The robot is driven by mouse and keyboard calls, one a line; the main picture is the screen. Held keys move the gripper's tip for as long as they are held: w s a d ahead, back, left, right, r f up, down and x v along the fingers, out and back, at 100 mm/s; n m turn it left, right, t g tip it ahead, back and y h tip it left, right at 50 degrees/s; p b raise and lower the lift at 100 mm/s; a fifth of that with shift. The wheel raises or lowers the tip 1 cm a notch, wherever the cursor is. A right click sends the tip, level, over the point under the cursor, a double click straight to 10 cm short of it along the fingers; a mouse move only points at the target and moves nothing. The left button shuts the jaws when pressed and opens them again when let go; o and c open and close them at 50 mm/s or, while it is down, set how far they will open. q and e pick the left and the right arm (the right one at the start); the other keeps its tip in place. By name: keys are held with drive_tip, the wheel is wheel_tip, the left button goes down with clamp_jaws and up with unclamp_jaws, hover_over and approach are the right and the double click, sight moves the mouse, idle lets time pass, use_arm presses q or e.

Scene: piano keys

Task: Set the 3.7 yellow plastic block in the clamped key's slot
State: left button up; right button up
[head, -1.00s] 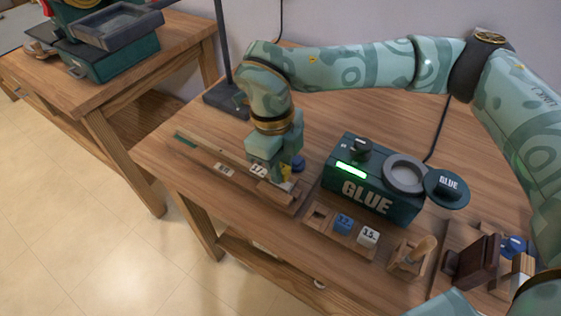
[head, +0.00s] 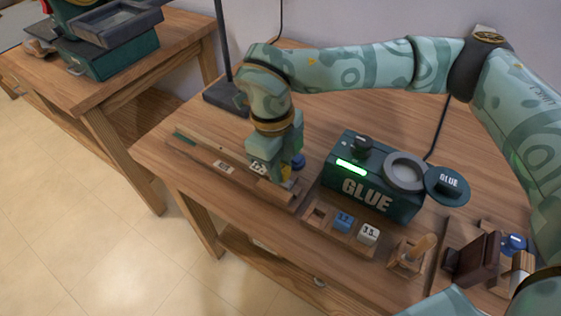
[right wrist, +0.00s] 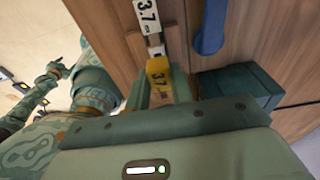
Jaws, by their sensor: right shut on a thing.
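The 3.7 yellow plastic block (right wrist: 158,73) shows between the fingers of my right gripper (right wrist: 160,92) in the right wrist view. My right gripper (head: 275,160) is shut on it and points down over the wooden key (head: 275,192) at the table's front. In the head view only a bit of yellow shows, at the fingers. A white 3.7 label (right wrist: 148,14) lies just beyond the block in the wrist view. The fingers hide the slot, and I cannot tell whether the block touches its floor. A blue clamp knob (head: 298,161) is beside the gripper. My left gripper is not seen.
A dark green GLUE box (head: 368,190) with a round grey opening stands right of the gripper. A wooden tray (head: 318,222) with a blue block (head: 343,222) and a white block (head: 368,234) is in front of it. A dark lamp base (head: 226,98) stands behind.

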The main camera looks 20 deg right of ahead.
drive_tip(key=shift+f, duration=0.25)
idle(0.5)
drive_tip(key=o, duration=1.4)
drive_tip(key=shift+o, duration=0.2)
drive_tip(key=shift+r+p, duration=2.7)
drive_tip(key=shift+r, duration=0.9)
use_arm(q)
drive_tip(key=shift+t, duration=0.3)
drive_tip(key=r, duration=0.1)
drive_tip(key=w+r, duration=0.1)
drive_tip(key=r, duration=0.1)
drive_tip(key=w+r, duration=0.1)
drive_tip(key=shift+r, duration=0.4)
use_arm(e)
drive_tip(key=shift+s+f, duration=0.1)
drive_tip(key=shift+f, duration=0.05)
